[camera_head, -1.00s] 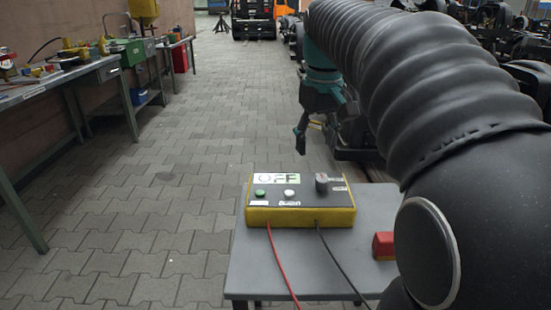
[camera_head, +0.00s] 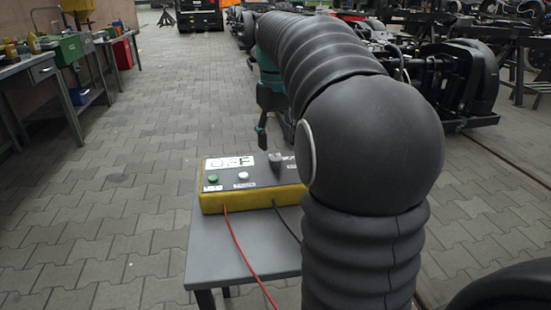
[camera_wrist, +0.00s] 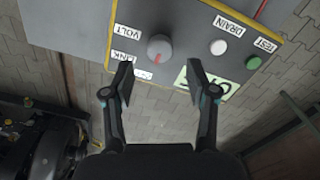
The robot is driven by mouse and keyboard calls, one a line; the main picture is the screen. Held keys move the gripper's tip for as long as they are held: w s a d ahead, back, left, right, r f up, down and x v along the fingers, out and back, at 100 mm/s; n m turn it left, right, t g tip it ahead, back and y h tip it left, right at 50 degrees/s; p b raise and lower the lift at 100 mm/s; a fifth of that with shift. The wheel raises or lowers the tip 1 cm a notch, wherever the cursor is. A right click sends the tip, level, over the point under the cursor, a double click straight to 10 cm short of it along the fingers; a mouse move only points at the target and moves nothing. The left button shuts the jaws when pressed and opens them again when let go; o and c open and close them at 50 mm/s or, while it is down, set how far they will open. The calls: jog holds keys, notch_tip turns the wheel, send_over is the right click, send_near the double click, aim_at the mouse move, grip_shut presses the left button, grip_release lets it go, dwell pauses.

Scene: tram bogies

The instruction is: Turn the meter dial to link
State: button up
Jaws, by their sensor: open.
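The meter is a yellow box (camera_head: 250,201) with a dark top on a small grey table. Its grey dial (camera_head: 276,160) stands near the far right of the top and also shows in the wrist view (camera_wrist: 160,47). There the dial's red mark points down the picture, towards my gripper side. The VOLT label (camera_wrist: 128,33) and the LINK label (camera_wrist: 123,57) lie left of the dial, and a third small label (camera_wrist: 143,74) is too small to read. My gripper (camera_wrist: 158,78) is open and empty, its fingertips apart and short of the dial, which shows between and beyond them.
A white button (camera_wrist: 218,47) and a green button (camera_wrist: 253,63) sit beside the dial. A display reading OFF (camera_head: 232,162) is on the meter. Red and black cables hang off its front. The grey table (camera_head: 235,247) has paved floor around it. My arm hides the table's right part.

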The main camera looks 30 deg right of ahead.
aim_at(276, 157)
jog(key=shift+f+b, duration=0.4)
jog(key=shift+f, duration=2.05)
grip_shut()
